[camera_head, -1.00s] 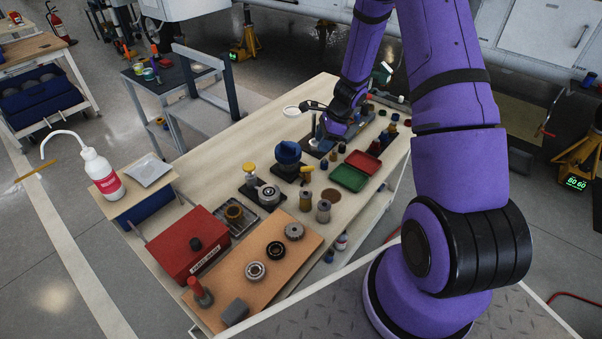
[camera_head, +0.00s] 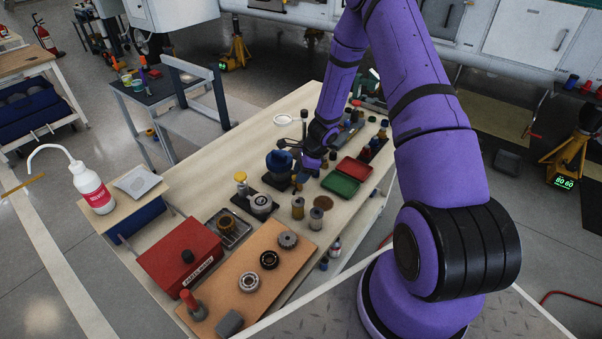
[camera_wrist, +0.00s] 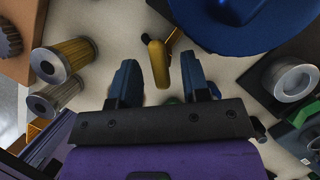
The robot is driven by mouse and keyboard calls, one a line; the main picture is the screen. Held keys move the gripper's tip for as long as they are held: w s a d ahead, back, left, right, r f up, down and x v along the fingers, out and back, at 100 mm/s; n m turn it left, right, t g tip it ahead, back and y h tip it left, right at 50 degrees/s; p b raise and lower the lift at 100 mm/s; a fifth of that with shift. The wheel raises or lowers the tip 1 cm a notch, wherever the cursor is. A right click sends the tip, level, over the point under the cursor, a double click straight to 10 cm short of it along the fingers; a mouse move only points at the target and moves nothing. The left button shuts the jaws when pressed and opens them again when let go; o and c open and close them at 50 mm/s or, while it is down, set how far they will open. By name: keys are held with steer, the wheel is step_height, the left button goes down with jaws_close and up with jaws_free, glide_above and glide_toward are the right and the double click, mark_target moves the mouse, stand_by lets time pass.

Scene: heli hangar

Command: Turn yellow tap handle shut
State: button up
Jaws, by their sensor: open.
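The yellow tap handle (camera_wrist: 158,63) shows in the wrist view as a short rounded lever with a dark fitting at its upper end. It lies beside a large round blue body (camera_wrist: 235,22). My gripper (camera_wrist: 159,78) is open, with one blue-grey finger on each side of the handle and gaps between. I cannot tell the handle's depth relative to the fingertips. In the head view my gripper (camera_head: 303,172) is beside the blue body (camera_head: 279,161) on the workbench (camera_head: 235,150). The handle is not clearly visible there, behind my gripper.
A grey ring fitting (camera_wrist: 291,79) is at right. In the head view a green tray (camera_head: 340,184) and red tray (camera_head: 354,167) lie right of my gripper. A red box (camera_head: 180,255) is nearer.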

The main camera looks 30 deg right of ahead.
jaws_close()
steer(key=shift+n, duration=0.4)
steer(key=n+g, duration=0.1)
steer(key=n, duration=0.2)
steer(key=shift+w+n+g, duration=0.2)
steer(key=shift+n+g, duration=0.1)
steer(key=shift+g, duration=0.1)
steer(key=shift+w+n+g, duration=0.1)
steer(key=shift+n+g, duration=0.7)
steer(key=shift+n, duration=1.4)
jaws_free()
